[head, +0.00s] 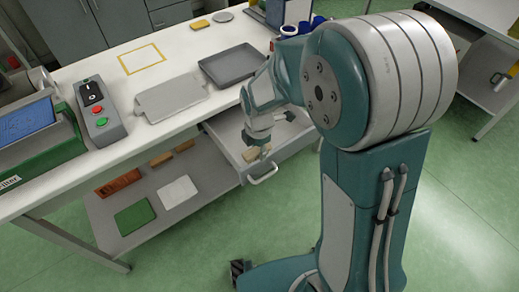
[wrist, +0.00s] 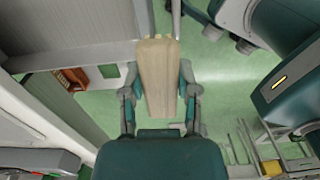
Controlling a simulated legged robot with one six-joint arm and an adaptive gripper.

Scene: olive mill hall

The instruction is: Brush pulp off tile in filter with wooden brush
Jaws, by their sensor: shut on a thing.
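My gripper (head: 258,138) is over the open drawer (head: 223,143) at the bench's front. It is shut on a tan wooden piece, seemingly the wooden brush (head: 251,154). The filter (head: 38,140), a green and grey unit with a partly cut-off label, stands at the bench's left end. A blue panel, perhaps the tile (head: 28,115), lies in its top. I cannot make out pulp on it.
A control box (head: 98,112) with red and green buttons stands beside the filter. A grey board (head: 170,97), a dark tray (head: 232,65) and a yellow outlined square (head: 141,58) are on the bench. The lower shelf (head: 105,210) holds several blocks and boards.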

